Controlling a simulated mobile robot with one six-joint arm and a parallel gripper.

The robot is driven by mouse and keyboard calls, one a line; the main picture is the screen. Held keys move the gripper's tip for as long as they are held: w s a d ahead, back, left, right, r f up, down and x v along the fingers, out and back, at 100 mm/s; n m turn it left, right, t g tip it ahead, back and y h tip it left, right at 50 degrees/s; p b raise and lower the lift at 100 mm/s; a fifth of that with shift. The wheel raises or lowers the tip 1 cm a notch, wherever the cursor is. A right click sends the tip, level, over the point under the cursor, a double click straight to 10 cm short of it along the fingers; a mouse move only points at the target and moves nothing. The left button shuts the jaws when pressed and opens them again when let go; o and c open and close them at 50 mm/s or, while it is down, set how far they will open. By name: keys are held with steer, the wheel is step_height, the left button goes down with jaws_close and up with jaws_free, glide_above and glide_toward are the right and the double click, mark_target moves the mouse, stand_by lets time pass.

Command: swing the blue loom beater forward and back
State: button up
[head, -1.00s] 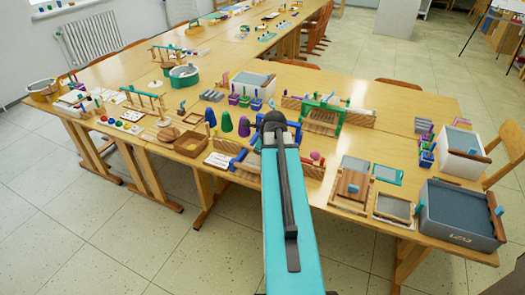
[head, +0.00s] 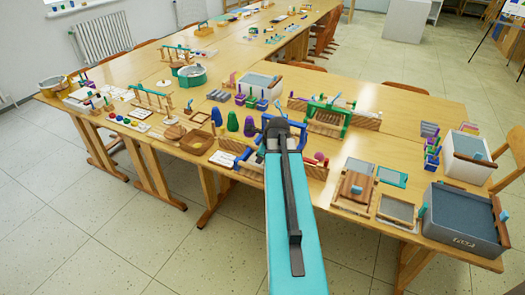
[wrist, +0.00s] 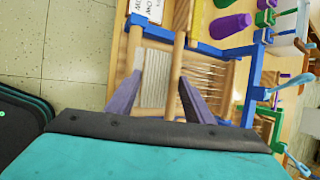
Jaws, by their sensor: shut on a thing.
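The small blue-and-wood loom (head: 316,171) stands on the near table's front half, mostly hidden behind my arm in the head view. Blue parts of its beater (head: 266,120) show around the arm's end. In the wrist view my gripper (wrist: 160,76) reaches over the loom, its two grey-purple fingers around the wooden rods and pale warp threads. The loom's blue bar (wrist: 216,48) shows just beyond the fingers. The gripper is shut on the beater, but the exact contact is hard to make out.
A green loom (head: 328,117) stands behind. Purple and green cones (head: 233,122) are to the left, and a wooden tray (head: 195,142) farther left. A wooden frame (head: 355,186) and grey bin (head: 458,228) are to the right. The floor in front is clear.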

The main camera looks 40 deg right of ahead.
steer(key=shift+s+a+f, duration=0.15)
steer(key=shift+s+f, duration=0.05)
steer(key=shift+f, duration=0.2)
steer(key=shift+r, duration=0.15)
steer(key=shift+s+r, duration=0.2)
steer(key=shift+r, duration=0.25)
steer(key=v, duration=0.4)
steer(key=shift+w+a+b, duration=0.1)
steer(key=shift+b, duration=0.25)
steer(key=v, duration=0.1)
steer(key=b+v, duration=0.2)
steer(key=shift+r, duration=0.35)
steer(key=shift+r, duration=0.1)
